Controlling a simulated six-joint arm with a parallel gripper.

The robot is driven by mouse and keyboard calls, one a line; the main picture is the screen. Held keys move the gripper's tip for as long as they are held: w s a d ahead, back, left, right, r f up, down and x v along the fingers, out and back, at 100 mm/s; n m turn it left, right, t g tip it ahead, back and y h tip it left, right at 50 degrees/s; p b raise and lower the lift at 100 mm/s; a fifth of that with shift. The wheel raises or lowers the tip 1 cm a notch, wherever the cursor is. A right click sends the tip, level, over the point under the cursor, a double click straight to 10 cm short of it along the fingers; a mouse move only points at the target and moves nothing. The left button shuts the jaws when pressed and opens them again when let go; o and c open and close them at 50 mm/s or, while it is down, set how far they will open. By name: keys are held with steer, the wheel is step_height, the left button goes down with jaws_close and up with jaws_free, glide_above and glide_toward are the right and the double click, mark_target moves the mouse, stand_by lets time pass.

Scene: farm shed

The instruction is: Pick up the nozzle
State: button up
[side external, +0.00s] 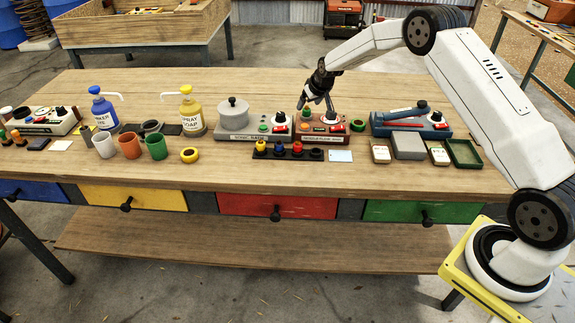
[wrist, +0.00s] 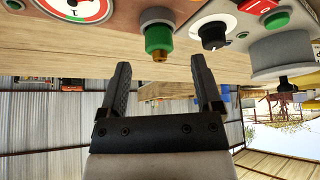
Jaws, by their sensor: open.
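A green nozzle-like piece with a brass tip (wrist: 158,40) shows in the wrist view, standing on the brown station. I take it to be the nozzle. In the side view the brown station (side external: 320,137) is mid-table, and the green piece is small there and hard to make out by my fingers. My gripper (side external: 316,104) hangs over this station with fingers apart. In the wrist view my open gripper (wrist: 161,68) has a finger towards each side of the green piece, and nothing is held. The piece is ahead of the fingertips, with no contact visible.
A rack (side external: 288,154) with yellow, blue and red pieces lies in front. The front table strip is clear.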

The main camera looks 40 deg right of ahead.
mark_target(307, 107)
steer(key=shift+x, duration=1.6)
jaws_close()
